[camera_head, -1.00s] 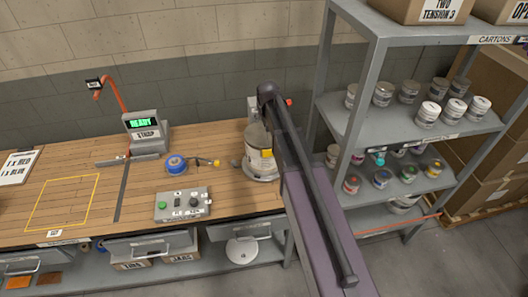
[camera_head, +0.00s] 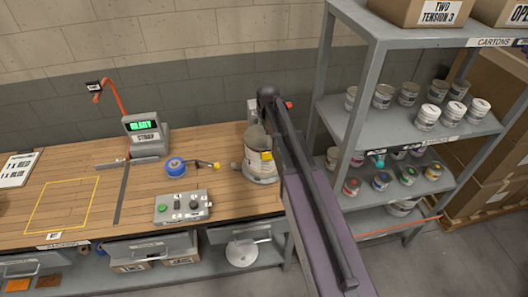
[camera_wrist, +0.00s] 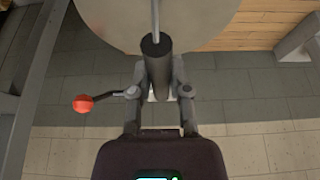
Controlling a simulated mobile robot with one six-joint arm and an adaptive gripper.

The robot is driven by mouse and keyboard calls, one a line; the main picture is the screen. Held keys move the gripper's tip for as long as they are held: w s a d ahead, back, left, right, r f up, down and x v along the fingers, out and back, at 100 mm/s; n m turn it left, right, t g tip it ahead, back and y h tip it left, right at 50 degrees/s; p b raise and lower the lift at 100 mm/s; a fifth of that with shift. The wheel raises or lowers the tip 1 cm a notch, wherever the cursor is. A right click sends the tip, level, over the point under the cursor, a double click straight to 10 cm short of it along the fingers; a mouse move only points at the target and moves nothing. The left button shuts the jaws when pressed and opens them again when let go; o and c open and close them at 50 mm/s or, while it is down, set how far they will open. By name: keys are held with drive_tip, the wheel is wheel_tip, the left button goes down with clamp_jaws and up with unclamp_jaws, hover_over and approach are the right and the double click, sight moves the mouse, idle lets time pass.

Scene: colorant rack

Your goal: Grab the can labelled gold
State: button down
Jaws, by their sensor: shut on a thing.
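My gripper (camera_wrist: 159,85) is shut on a dark cylindrical grip (camera_wrist: 157,58) with a thin metal rod, in front of a large pale round surface (camera_wrist: 160,15). In the head view my arm covers the gripper, beside a grey machine (camera_head: 256,145) with a yellow patch at the right end of the bench. Small cans with coloured tops stand on the rack's lower shelf, including a yellowish one (camera_head: 433,170). Their labels are too small to read, so I cannot tell which can is gold. No can shows in the wrist view.
A lever with a red ball knob (camera_wrist: 82,103) sticks out beside my gripper. The grey rack (camera_head: 365,95) stands right of my arm, with several larger cans on its upper shelf. The bench (camera_head: 140,185) holds a scale (camera_head: 145,135), blue reel (camera_head: 176,166) and button box (camera_head: 183,206).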

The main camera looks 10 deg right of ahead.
drive_tip(key=shift+w+r, duration=0.1)
drive_tip(key=shift+r, duration=0.1)
drive_tip(key=shift+r+p, duration=1.55)
drive_tip(key=shift+p, duration=0.25)
drive_tip(key=shift+s+r, duration=0.1)
drive_tip(key=shift+s, duration=0.1)
drive_tip(key=s+d+r+p, duration=0.1)
drive_tip(key=s+d, duration=0.1)
drive_tip(key=s, duration=1.3)
drive_tip(key=shift+s+d+r, duration=0.15)
drive_tip(key=shift+s+d, duration=0.1)
drive_tip(key=shift+d, duration=0.05)
drive_tip(key=shift+s, duration=0.1)
